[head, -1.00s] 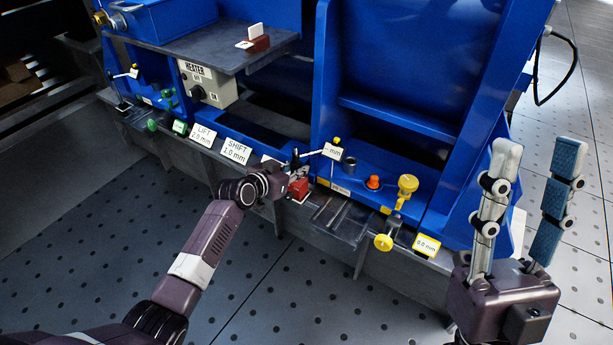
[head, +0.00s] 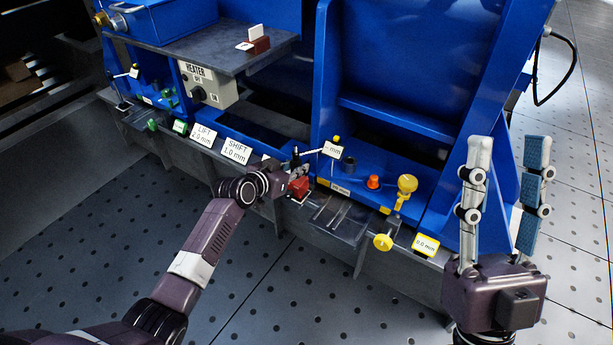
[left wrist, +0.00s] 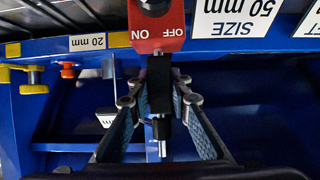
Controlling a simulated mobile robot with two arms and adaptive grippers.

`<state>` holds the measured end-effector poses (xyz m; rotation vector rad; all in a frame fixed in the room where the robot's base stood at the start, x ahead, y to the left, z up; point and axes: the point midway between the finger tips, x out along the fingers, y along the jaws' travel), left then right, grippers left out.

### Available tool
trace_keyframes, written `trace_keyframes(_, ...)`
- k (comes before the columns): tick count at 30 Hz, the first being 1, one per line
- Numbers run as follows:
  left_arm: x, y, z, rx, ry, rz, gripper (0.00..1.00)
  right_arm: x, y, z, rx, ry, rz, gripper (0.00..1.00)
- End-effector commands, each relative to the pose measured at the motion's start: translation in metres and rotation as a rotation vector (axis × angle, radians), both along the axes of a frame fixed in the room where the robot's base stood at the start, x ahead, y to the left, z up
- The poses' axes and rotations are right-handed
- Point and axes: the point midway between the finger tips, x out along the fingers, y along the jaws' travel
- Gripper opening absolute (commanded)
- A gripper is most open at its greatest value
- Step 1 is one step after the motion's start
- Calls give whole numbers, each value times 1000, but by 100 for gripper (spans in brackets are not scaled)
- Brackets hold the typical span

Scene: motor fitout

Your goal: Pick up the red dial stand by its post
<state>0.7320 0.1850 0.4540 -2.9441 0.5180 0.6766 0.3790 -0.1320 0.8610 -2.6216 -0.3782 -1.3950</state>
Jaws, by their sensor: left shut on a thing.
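The red dial stand (head: 299,188) sits at the front ledge of the blue machine, in the middle of the head view. In the left wrist view its red base (left wrist: 156,30) with ON and OFF marks is at the top, and its black post (left wrist: 159,75) runs down between the fingers. My left gripper (head: 291,178) is shut on the post; it also shows in the left wrist view (left wrist: 160,88). The head view partly hides its fingers behind the wrist. My right gripper (head: 505,155) is open and empty at the right, fingers pointing up.
An orange knob (head: 373,182) and yellow parts (head: 407,184) are further right. LIFT (head: 203,136) and SHIFT (head: 236,151) cards line the ledge to the left. The perforated floor in front is clear.

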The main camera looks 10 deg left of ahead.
Motion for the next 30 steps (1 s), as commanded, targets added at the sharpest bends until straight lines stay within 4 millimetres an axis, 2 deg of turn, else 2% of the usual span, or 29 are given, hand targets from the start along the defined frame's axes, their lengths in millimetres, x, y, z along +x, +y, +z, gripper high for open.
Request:
trace_keyframes(1,2,0,7,-2,-12,1,0,1,0,0,-3,7,-1,39)
trace_keyframes(30,1,1,11,-2,-12,1,0,24,4,-13,-39,118,-8,39)
